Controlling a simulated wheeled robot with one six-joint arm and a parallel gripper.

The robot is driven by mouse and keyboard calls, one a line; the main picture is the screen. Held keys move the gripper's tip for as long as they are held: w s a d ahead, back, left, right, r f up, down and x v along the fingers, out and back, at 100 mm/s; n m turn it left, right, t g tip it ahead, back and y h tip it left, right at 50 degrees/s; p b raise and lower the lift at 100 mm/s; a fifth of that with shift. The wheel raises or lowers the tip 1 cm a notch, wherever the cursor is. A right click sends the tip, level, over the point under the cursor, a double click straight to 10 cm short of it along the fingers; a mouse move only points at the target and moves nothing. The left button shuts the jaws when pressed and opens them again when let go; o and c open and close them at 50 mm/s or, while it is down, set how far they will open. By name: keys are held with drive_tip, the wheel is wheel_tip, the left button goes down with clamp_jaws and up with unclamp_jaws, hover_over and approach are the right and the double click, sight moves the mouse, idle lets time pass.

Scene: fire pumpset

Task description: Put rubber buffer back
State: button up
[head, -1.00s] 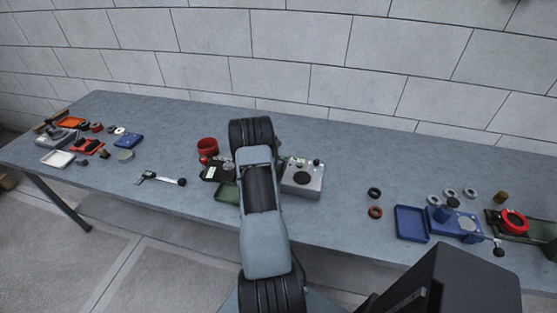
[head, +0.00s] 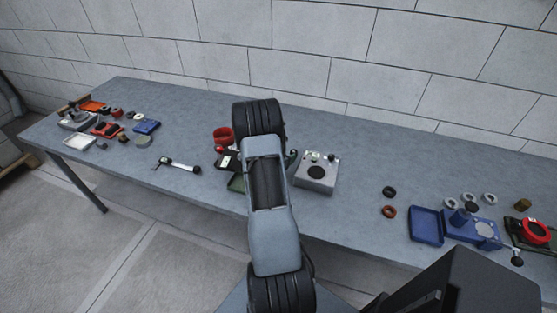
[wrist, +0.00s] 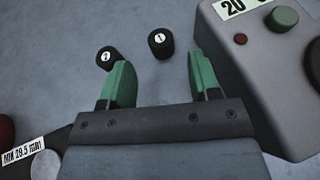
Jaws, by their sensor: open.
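Two small black cylinders that look like rubber buffers stand on the grey bench in the wrist view.
A grey box with a green knob (wrist: 283,18) is close to the right finger; it also shows in the head view (head: 317,173). A dark device with a value label (wrist: 24,152) is at lower left. A red ring-shaped cup (head: 222,137) and blue tray (head: 426,226) are on the bench.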

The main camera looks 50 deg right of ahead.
drive_tip(key=v, duration=0.5)
drive_tip(key=shift+a+r, duration=0.2)
drive_tip(key=shift+a, duration=0.15)
drive_tip(key=a+r+m+g+y, duration=0.1)
drive_tip(key=a+r+m+y, duration=0.2)
drive_tip(key=a+r+m, duration=0.9)
drive_tip(key=s+a+r+m+t+y, duration=0.1)
drive_tip(key=a+r+m+y, duration=0.1)
drive_tip(key=a, duration=0.7)
drive_tip(key=s+a+r+m+t+y, duration=0.2)
drive_tip(key=a+y, duration=0.3)
drive_tip(key=a, duration=0.4)
drive_tip(key=s+a+r+m+t+y, duration=0.2)
drive_tip(key=a+y, duration=0.1)
drive_tip(key=a, duration=0.6)
drive_tip(key=shift+s+r, duration=0.15)
drive_tip(key=shift+s, duration=0.1)
drive_tip(key=shift+c, duration=0.2)
